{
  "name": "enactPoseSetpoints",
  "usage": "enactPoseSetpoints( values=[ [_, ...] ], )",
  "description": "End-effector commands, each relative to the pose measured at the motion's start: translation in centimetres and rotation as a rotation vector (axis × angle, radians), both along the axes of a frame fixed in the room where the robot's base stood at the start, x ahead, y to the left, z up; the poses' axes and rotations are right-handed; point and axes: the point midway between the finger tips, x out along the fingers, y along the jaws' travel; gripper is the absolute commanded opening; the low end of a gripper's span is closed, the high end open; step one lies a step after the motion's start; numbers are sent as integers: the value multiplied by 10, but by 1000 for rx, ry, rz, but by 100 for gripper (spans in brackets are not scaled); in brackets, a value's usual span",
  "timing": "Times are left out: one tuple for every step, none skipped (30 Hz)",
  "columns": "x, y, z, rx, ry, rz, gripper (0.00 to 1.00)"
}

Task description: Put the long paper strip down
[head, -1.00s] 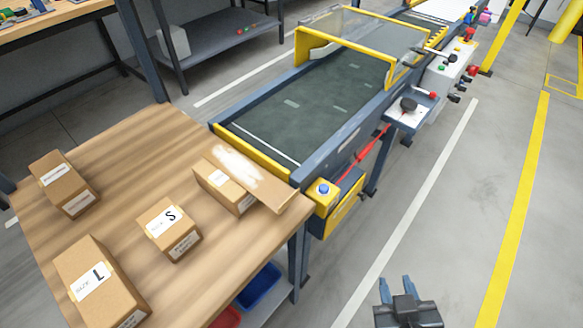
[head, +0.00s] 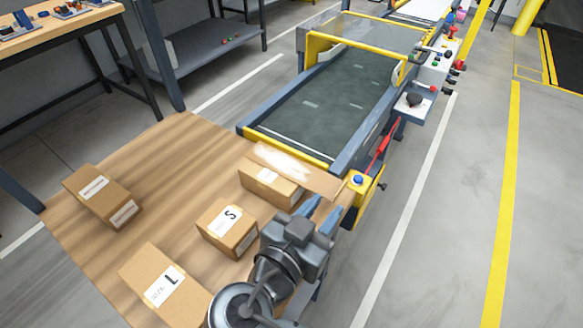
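My gripper (head: 322,205) is in the head view at the table's right edge, just in front of the open box with a raised flap. Its two blue fingers look apart, and I see nothing between them. I cannot make out a long paper strip in the gripper. A ragged whitish patch (head: 283,160) lies on the flap of the open box (head: 268,186); I cannot tell whether it is paper or bare torn card. The wooden table (head: 165,150) lies to the left of my gripper, and my arm covers part of its front right edge.
Boxes marked S (head: 226,228) and L (head: 162,286) and another labelled box (head: 103,196) stand on the table. A conveyor (head: 325,105) with yellow guards lies behind. A yellow post with a blue button (head: 357,181) stands close right of my gripper. The floor at right is clear.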

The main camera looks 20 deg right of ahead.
Motion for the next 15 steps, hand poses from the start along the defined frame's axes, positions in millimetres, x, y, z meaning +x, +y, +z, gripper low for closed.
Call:
enactPoseSetpoints(
  values=[
    [3, -5, 0, -1, 1, -1, 33],
    [4, -7, -1, -1, 2, -1, 33],
    [7, -9, -2, -2, 3, 0, 33],
    [9, -12, -2, -2, 2, 1, 33],
    [11, -14, -3, -2, 3, 1, 33],
    [14, -19, -4, -2, 4, 0, 33],
    [17, -22, -5, -2, 4, 0, 33],
    [19, -26, -6, -2, 3, 0, 33],
    [23, -30, -8, -2, 3, 0, 33],
    [26, -33, -9, -2, 3, 1, 33],
    [28, -36, -10, -2, 3, 1, 33],
    [31, -40, -12, -2, 3, 1, 33],
    [32, -42, -13, -1, 4, 2, 33],
    [33, -44, -13, -1, 4, 2, 33],
    [35, -45, -14, -1, 4, 2, 33]
  ],
)
